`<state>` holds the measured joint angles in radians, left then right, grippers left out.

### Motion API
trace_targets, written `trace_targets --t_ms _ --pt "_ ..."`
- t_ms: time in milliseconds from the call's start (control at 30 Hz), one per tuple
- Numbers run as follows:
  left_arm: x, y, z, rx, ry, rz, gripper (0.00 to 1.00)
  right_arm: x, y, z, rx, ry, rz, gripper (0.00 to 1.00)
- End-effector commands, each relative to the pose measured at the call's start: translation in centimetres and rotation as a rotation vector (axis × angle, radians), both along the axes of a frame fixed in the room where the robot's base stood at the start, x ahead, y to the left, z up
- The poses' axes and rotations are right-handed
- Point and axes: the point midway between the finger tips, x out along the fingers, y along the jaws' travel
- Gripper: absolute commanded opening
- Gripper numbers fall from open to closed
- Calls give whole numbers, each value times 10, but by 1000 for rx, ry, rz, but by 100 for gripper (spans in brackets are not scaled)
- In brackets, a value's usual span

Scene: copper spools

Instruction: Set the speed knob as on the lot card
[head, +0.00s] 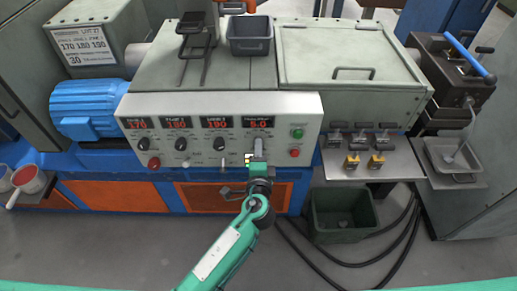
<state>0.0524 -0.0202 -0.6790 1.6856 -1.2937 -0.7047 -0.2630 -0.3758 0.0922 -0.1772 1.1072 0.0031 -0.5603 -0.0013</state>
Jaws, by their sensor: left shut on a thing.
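The control panel (306,112) faces me with a row of red displays. The first three read 170, 180 and 190; the rightmost display (258,123) reads about 5.0. My left gripper (258,153) is shut at the knob position under this rightmost display, and its fingers hide the speed knob. Three other black knobs stand to the left, one of them the far-left knob (144,144). The lot card (82,45) hangs on the grey cabinet at upper left. It shows 170 180 190 and, lower down, 30; its small print is hard to read. My right gripper is out of view.
A green button (298,133) and a red button (294,153) sit right of my gripper. A small lever (223,164) sticks out to its left. A shelf with levers and yellow parts (352,162) is further right, above a dark green bin (342,214).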

Motion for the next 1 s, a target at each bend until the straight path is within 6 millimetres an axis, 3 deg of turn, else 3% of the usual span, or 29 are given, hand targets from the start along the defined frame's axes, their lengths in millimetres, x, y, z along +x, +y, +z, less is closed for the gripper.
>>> trace_targets --t_ms 400,867,900,1000 --pt "0 -1 0 137 -1 -3 9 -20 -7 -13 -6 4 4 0" --pt "0 -2 0 147 -1 -3 9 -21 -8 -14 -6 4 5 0" --pt "0 -2 0 147 -1 -3 40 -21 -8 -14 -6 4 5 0" --pt "0 -1 0 146 0 -2 53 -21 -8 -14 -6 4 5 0"
